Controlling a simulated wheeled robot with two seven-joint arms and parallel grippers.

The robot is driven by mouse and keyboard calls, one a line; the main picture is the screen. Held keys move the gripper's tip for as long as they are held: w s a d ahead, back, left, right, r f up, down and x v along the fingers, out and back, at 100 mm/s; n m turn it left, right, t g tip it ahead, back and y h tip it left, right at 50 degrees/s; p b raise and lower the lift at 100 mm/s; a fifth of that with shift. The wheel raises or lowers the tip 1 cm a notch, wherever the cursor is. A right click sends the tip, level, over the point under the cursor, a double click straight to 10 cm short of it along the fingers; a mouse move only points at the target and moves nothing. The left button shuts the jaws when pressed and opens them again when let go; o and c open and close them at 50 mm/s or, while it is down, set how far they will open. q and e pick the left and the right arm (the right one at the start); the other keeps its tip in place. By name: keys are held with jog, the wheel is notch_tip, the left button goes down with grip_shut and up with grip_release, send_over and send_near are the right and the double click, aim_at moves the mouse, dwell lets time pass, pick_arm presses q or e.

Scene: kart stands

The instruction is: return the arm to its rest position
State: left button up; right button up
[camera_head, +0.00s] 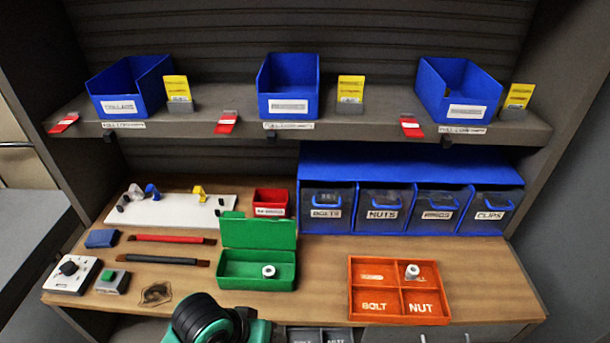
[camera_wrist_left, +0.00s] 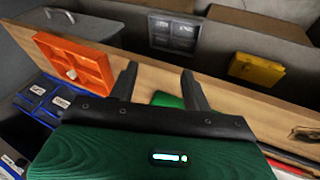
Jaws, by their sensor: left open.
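My left gripper (camera_wrist_left: 160,85) is open in the left wrist view, with its two dark fingers apart and nothing between them. The wooden bench lies beyond the fingers, with a bit of green (camera_wrist_left: 168,99) behind them. In the head view, black and green parts of my left arm show at the bottom edge, in front of the bench; the fingers cannot be made out there. My right gripper is in neither view.
An open green box (camera_head: 258,283) holds a white ring-like part. An orange divided tray (camera_head: 400,318) holds a similar one. Blue drawers (camera_head: 408,210) stand at the back right. Blue bins (camera_head: 290,104) sit on the upper shelf. Bare wood lies between box and tray.

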pick_arm(q)
jog(key=s+a+f+y, duration=0.5)
jog(key=s+a, duration=0.4)
jog(key=a, duration=0.5)
notch_tip(320, 180, down, 32)
jog(key=s, duration=0.2)
jog(key=s+a+f+g, duration=0.1)
jog(key=s+a+f, duration=0.1)
jog(key=s+f, duration=0.7)
jog(key=s+a+f+m+g, duration=0.1)
jog(key=s+a+f, duration=0.1)
jog(key=s+f, duration=0.7)
jog(key=shift+s+f+h, duration=0.3)
jog(key=shift+f, duration=0.55)
